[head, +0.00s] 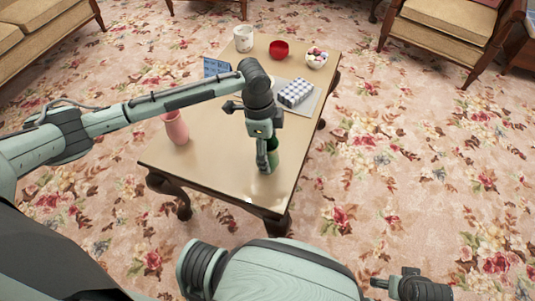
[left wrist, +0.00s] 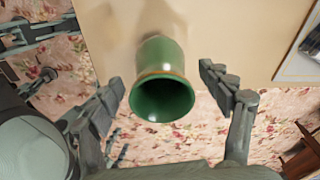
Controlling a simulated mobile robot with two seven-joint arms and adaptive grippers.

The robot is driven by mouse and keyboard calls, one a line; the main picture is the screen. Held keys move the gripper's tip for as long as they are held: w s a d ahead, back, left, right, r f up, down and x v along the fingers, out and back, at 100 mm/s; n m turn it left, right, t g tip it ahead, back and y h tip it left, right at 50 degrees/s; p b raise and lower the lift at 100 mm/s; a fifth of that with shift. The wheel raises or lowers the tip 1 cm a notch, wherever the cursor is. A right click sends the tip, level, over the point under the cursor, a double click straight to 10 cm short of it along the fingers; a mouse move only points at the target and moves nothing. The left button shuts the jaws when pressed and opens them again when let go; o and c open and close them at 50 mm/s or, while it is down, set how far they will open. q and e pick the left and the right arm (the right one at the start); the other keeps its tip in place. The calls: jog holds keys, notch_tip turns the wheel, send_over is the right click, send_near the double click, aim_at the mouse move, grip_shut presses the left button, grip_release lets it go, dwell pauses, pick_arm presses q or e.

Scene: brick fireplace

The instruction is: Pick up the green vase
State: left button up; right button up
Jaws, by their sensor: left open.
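The green vase (head: 272,152) stands on the table (head: 220,165) near its front right part, partly hidden behind my left gripper (head: 265,160). My left gripper is open, with one finger on each side of the vase and a visible gap on both sides.
A pink vase (head: 176,128) stands left of my gripper. Behind are a checkered box (head: 296,92), a blue item (head: 215,67), a white mug (head: 243,38), a red bowl (head: 279,49) and a bowl of balls (head: 316,58). The table's front edge is close to the green vase.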

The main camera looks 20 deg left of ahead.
pick_arm(q)
jog(key=shift+w+d+f, duration=0.1)
jog(key=shift+f, duration=0.55)
jog(key=c, duration=1.4)
jog(key=shift+r, duration=0.55)
jog(key=r, duration=0.3)
jog(key=shift+a+r, duration=0.3)
jog(key=shift+a, duration=0.1)
jog(key=a+r, duration=0.7)
jog(key=a, duration=0.4)
jog(key=d+r+n, duration=0.2)
jog(key=r+n, duration=0.1)
jog(key=n, duration=0.2)
jog(key=d+r+n+y, duration=0.1)
jog(key=d+r+n, duration=0.2)
jog(key=n, duration=0.2)
jog(key=d+r+n+t, duration=0.1)
jog(key=d+r+n, duration=0.1)
jog(key=n, duration=0.4)
jog(key=shift+d+r, duration=0.4)
jog(key=shift+r, duration=0.2)
